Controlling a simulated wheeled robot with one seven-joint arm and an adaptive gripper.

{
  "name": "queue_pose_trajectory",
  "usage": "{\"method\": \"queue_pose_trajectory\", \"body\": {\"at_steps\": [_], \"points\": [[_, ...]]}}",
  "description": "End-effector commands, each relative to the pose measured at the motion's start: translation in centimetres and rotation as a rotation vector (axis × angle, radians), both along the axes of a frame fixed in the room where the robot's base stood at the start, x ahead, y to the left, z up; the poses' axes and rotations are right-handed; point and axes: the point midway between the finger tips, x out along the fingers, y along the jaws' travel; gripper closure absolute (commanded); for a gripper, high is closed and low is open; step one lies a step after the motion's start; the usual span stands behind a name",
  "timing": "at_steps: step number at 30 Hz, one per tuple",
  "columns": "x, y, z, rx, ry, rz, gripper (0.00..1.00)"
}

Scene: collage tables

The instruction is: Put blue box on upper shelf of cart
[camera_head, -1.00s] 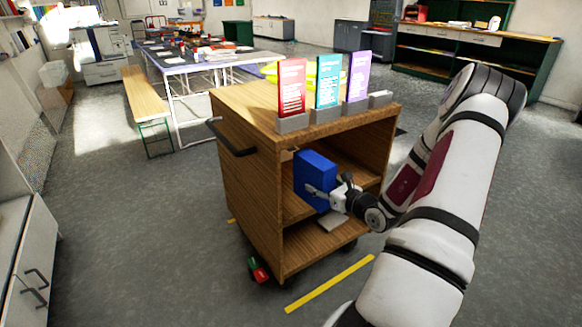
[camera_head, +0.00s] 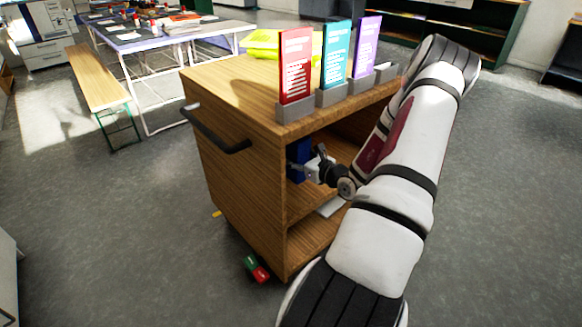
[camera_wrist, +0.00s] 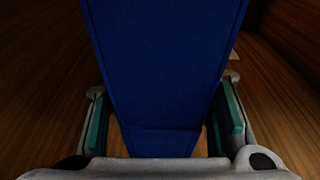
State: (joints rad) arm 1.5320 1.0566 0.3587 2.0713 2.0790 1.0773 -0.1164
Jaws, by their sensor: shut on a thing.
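The wooden cart (camera_head: 232,185) stands in front of me with its open side showing an upper and a lower compartment. The blue box (camera_head: 299,160) is inside the upper compartment, near its left wall and partly hidden by that wall. My gripper (camera_head: 308,168) is shut on the blue box and reaches in through the open side. In the wrist view the blue box (camera_wrist: 165,70) fills the middle between the two teal-padded fingers of my gripper (camera_wrist: 163,135). I cannot tell whether the box touches the shelf below it.
Red, teal and purple cards (camera_head: 296,65) stand in grey holders on the cart top, beside a yellow item (camera_head: 262,43). A dark handle (camera_head: 215,133) sticks out on the left. A pale flat item (camera_head: 331,206) lies lower inside. A bench (camera_head: 97,75) and table stand behind.

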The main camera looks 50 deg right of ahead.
Motion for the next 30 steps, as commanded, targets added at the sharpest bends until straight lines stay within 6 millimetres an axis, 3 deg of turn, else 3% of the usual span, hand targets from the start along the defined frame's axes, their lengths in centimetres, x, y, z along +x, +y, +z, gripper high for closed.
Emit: {"method": "queue_pose_trajectory", "body": {"at_steps": [3, 10, 16, 28, 29, 30], "points": [[0.0, 0.0, -2.0, -0.001, -0.002, 0.0, 0.86], [0.1, 0.0, -3.5, -0.001, -0.002, 0.0, 0.86], [0.1, 0.0, -6.3, 0.0, -0.002, 0.0, 0.86], [0.1, 0.0, -6.7, -0.001, -0.002, 0.0, 0.86], [0.0, 0.0, -6.7, -0.001, -0.001, 0.0, 0.45], [0.0, 0.0, -6.6, -0.001, -0.001, 0.0, 0.36]]}}
